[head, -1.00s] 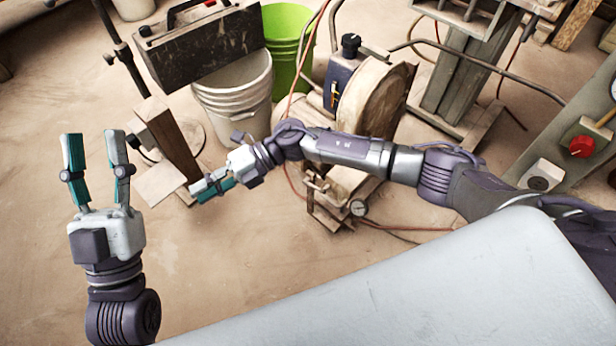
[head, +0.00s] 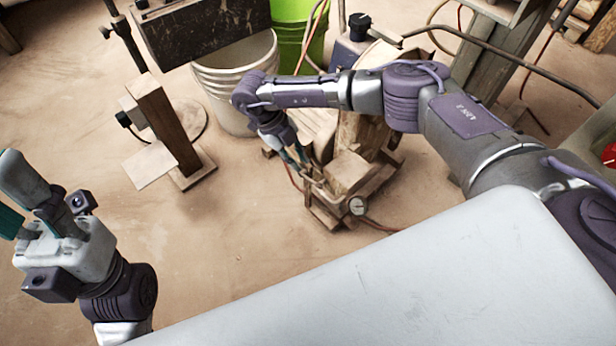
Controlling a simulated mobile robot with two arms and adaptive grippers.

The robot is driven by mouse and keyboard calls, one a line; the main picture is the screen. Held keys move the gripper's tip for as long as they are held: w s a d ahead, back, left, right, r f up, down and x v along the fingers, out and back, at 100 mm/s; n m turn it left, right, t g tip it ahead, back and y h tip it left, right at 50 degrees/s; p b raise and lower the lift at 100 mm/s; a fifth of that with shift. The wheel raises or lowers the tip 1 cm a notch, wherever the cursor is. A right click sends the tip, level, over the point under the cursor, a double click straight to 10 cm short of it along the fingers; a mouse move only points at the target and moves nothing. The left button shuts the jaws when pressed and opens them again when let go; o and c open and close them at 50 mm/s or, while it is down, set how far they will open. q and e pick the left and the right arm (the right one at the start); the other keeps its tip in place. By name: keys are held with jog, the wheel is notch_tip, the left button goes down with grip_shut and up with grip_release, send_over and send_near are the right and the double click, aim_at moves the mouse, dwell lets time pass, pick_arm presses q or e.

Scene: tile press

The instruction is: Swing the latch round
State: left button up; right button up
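I cannot make out the latch clearly in the head view. A low wooden press-like unit (head: 347,170) with a wooden block and metal fittings stands on the floor right of centre. My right gripper (head: 300,163) points down at its left side, close to the metal fittings. Its fingers are small and overlap the unit, so I cannot tell their gap or whether they touch. My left gripper (head: 12,190) is at the left edge, empty, its grey and teal fingers apart and partly cut off by the frame.
Behind are a white bucket (head: 222,85), a green bucket (head: 290,40) and a dark box (head: 205,30). A wooden post (head: 165,125) stands on the floor left of centre. The floor between post and unit is clear.

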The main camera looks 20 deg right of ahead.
aim_at(311, 180)
jog(key=b+x, duration=0.2)
jog(key=x, duration=0.5)
grip_shut()
